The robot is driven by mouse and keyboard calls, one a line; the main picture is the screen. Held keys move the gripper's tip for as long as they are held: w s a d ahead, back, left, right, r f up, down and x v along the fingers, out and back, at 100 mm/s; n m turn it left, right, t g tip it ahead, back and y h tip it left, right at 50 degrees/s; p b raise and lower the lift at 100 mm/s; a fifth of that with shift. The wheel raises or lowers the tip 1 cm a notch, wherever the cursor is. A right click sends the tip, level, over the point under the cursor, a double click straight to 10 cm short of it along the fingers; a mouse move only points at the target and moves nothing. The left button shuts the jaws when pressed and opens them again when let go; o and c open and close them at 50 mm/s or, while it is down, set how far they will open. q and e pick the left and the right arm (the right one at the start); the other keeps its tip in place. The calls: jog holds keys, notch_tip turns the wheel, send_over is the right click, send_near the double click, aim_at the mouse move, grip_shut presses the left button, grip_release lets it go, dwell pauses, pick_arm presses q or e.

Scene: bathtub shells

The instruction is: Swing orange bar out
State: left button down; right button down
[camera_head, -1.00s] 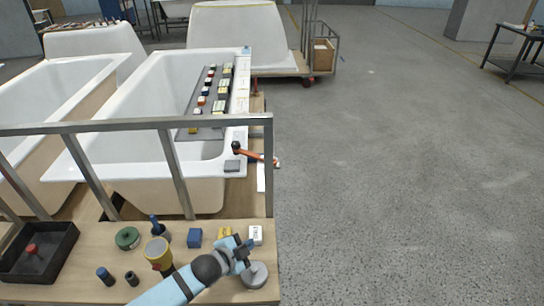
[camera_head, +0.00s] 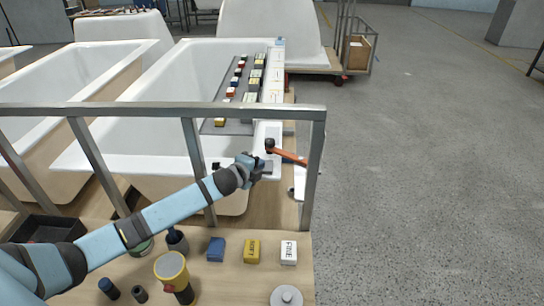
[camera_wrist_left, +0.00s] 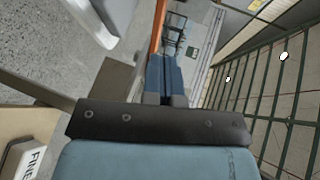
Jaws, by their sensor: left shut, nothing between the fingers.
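The orange bar (camera_head: 291,157) sticks out to the right from a black round knob (camera_head: 269,144) at the near right corner of the white bathtub (camera_head: 130,163). My left gripper (camera_head: 258,165) is shut and empty, just left of the bar and below the knob in the head view. In the left wrist view the shut blue fingers (camera_wrist_left: 163,65) point at the orange bar (camera_wrist_left: 158,28), which rises just beyond their tips. I cannot tell whether they touch it. My right gripper is in no view.
A grey metal rail (camera_head: 150,109) and its post (camera_head: 313,175) stand close around my left arm. Open floor (camera_head: 430,190) lies right.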

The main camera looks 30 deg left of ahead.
aim_at(278, 153)
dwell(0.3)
pick_arm(q)
jog(key=x, duration=0.9)
jog(key=shift+w+d+b, duration=0.1)
jog(key=shift+w+b, duration=0.1)
jog(key=shift+b, duration=0.2)
jog(key=shift+w, duration=0.25)
jog(key=shift+f, duration=0.1)
